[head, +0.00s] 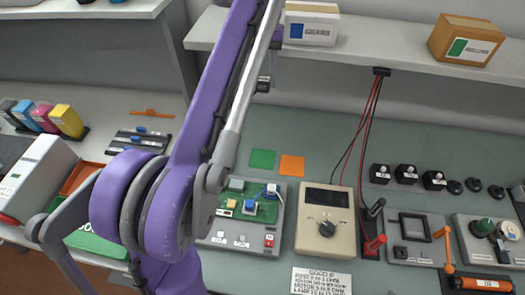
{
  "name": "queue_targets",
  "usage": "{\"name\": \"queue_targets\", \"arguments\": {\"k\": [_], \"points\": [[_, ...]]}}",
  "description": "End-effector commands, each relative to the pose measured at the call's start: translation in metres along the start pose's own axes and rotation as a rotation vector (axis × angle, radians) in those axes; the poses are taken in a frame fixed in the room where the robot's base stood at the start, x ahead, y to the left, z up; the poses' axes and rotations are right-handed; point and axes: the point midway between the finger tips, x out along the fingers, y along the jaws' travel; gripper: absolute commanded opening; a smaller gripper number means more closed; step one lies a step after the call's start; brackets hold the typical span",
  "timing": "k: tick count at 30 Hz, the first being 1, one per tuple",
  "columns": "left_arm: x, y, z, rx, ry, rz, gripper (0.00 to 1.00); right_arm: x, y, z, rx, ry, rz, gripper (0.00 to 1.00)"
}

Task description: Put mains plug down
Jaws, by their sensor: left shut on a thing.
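My left arm rises through the middle of the head view and reaches to the back of the bench, under the shelf. My left gripper (266,80) is small and mostly hidden behind the arm, close to the back wall. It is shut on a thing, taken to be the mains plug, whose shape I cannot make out. Whether it touches the wall or a socket cannot be seen. My right gripper is not in view.
The shelf (400,57) carries a white GEARS box (311,24) and a brown box (466,40). On the green bench stand a circuit board fixture (243,215), a beige meter (325,219) and red and black leads (372,110). Toner cartridges (66,121) stand at left.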

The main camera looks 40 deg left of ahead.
Motion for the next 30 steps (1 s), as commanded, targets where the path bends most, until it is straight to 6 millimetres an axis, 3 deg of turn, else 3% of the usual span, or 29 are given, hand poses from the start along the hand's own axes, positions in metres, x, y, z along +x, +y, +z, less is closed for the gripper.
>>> {"name": "queue_targets", "arguments": {"k": [5,24,30], "points": [[0.016,0.0,0.0,0.0,-0.001,0.0,0.0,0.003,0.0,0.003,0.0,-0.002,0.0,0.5],[0.187,0.0,0.0,0.001,0.0,0.0,0.0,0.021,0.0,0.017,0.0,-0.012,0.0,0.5],[0.23,0.0,0.0,0.0,0.0,0.0,0.0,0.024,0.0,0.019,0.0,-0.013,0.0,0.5]]}}
